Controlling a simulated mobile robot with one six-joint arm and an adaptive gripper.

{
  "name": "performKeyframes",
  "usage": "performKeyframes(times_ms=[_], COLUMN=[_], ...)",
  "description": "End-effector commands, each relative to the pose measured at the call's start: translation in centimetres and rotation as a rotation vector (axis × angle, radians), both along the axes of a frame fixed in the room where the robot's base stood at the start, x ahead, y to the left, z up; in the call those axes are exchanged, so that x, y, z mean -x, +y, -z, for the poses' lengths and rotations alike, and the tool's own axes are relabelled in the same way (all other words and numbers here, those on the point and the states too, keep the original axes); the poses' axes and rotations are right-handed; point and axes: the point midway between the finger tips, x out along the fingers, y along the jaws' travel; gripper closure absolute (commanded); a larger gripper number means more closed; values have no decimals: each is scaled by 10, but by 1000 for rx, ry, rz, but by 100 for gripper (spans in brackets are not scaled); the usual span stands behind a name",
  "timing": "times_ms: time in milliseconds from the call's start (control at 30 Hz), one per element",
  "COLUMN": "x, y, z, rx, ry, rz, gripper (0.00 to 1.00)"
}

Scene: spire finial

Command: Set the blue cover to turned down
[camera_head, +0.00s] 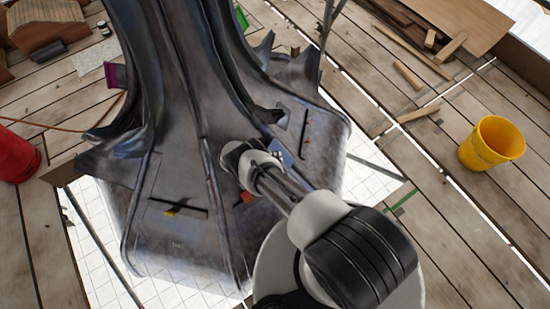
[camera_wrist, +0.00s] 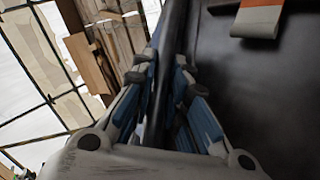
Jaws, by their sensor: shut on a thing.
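The blue cover (camera_head: 285,155) shows as a small light-blue patch on the lower right face of the dark metal spire base (camera_head: 185,190). My gripper (camera_head: 277,156) is at this patch and hides part of it in the head view. In the wrist view, my gripper's two fingers (camera_wrist: 163,78) are close together on either side of a thin dark strip. Blue surfaces show along both fingers.
An orange-and-white flap (camera_wrist: 260,18) is on the dark face near my gripper. Curled metal fins (camera_head: 275,62) stick out above. A yellow bucket (camera_head: 491,143) stands on the planks at right, a red one (camera_head: 17,157) at left. Wood scraps (camera_head: 408,75) lie at the upper right.

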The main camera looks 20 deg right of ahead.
Motion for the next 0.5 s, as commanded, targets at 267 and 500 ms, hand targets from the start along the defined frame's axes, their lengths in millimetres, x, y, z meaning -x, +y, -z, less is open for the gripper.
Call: performKeyframes(times_ms=[267,500], x=[2,1], y=[0,0], z=[2,1], rx=[-3,-2], ry=[3,1], rz=[0,1], gripper=[76,65])
